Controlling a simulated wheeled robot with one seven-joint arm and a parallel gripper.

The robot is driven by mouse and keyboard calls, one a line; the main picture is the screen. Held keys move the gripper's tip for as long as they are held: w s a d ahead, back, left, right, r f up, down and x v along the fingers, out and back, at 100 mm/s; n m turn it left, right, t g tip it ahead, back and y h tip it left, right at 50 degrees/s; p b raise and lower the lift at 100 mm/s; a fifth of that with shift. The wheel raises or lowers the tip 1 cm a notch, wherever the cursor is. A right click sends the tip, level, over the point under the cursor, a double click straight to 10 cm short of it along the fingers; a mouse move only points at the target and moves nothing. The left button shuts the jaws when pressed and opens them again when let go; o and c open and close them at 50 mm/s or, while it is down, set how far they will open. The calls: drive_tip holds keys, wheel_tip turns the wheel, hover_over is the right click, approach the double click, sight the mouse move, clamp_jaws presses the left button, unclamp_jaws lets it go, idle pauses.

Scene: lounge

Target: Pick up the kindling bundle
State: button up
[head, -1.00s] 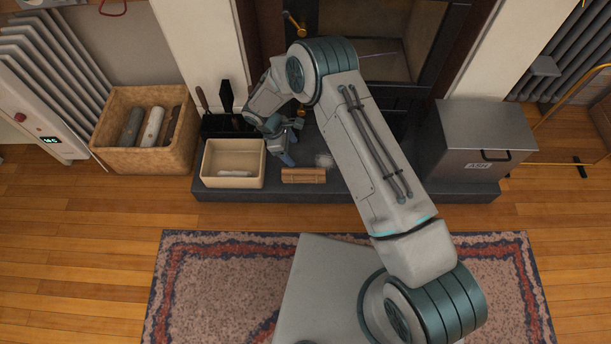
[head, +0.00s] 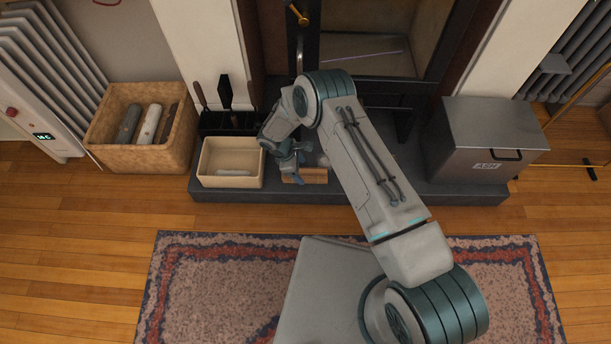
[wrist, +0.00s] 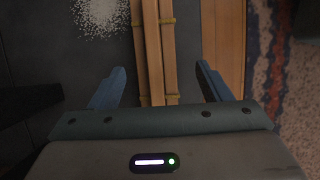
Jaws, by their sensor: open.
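The kindling bundle (head: 312,176) is a short stack of pale wooden sticks lying on the dark hearth slab, near its front edge. In the wrist view the kindling bundle (wrist: 155,50) shows yellowish ties, and its near end lies between the finger tips in the picture. My gripper (head: 294,173) is over the left part of the bundle in the head view and hides some of it. In the wrist view my gripper (wrist: 160,80) is open, with one blue finger on each side of the bundle. I cannot tell its exact height above the bundle.
A cream box (head: 231,181) stands close left of the bundle, with a dark tool rack (head: 228,124) behind it. A wicker log basket (head: 145,158) is farther left. A grey ash box (head: 485,145) stands at right. White powder (wrist: 103,15) lies on the slab beside the bundle.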

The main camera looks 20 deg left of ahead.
sight(302, 171)
drive_tip(key=x, duration=0.2)
drive_tip(key=b+x, duration=0.1)
drive_tip(key=x, duration=0.1)
drive_tip(key=shift+w+a+f, duration=0.1)
drive_tip(key=shift+w, duration=0.15)
drive_tip(key=shift+c, duration=0.3)
drive_tip(key=c, duration=1.1)
drive_tip(key=shift+r, duration=0.2)
